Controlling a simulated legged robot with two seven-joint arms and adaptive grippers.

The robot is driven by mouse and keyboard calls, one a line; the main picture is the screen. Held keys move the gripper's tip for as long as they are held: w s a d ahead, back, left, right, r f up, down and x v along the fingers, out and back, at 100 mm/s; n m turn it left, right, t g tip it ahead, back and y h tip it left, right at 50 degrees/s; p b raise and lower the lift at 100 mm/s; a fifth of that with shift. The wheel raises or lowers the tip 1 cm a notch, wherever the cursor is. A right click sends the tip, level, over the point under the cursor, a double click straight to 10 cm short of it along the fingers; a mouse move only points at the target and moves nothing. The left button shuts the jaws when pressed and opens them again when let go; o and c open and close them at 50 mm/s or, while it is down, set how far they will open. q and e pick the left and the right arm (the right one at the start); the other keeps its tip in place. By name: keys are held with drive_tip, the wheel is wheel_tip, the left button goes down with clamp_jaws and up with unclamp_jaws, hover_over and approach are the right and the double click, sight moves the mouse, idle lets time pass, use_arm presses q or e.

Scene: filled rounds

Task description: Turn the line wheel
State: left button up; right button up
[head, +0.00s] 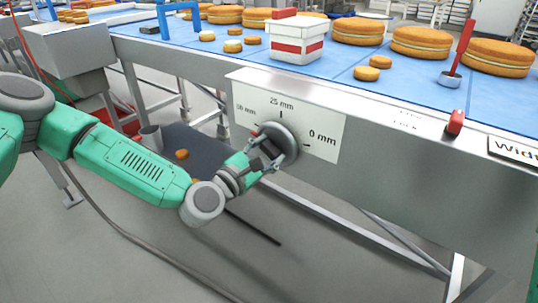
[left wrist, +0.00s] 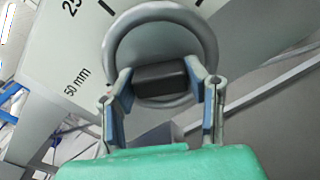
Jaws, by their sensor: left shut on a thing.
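The line wheel (head: 287,140) is a grey round knob on the front panel of the conveyor. A white dial plate (head: 318,127) behind it reads 50 mm at left, 25 mm at top and 0 mm at right. A small red mark shows at the wheel's left edge in the head view. My left gripper (head: 266,152) is at the wheel's lower left. In the left wrist view its fingers (left wrist: 164,92) are shut on the dark grip block across the face of the wheel (left wrist: 150,42). My right gripper is not in view.
The blue conveyor belt (head: 400,97) above carries filled rounds (head: 421,42), small rounds and a red-and-white tub (head: 297,45). A red lever (head: 455,122) sticks out of the panel at right. Below are frame legs, a dark mat (head: 205,150) and a floor cable.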

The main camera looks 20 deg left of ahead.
use_arm(q)
drive_tip(key=shift+a+f, duration=0.1)
drive_tip(key=shift+f, duration=0.2)
drive_tip(key=o, duration=1.1)
drive_tip(key=shift+o, duration=0.2)
drive_tip(key=shift+r, duration=0.1)
drive_tip(key=shift+s, duration=0.15)
drive_tip(key=v, duration=1.1)
drive_tip(key=shift+s+a, duration=0.2)
drive_tip(key=shift+s, duration=0.1)
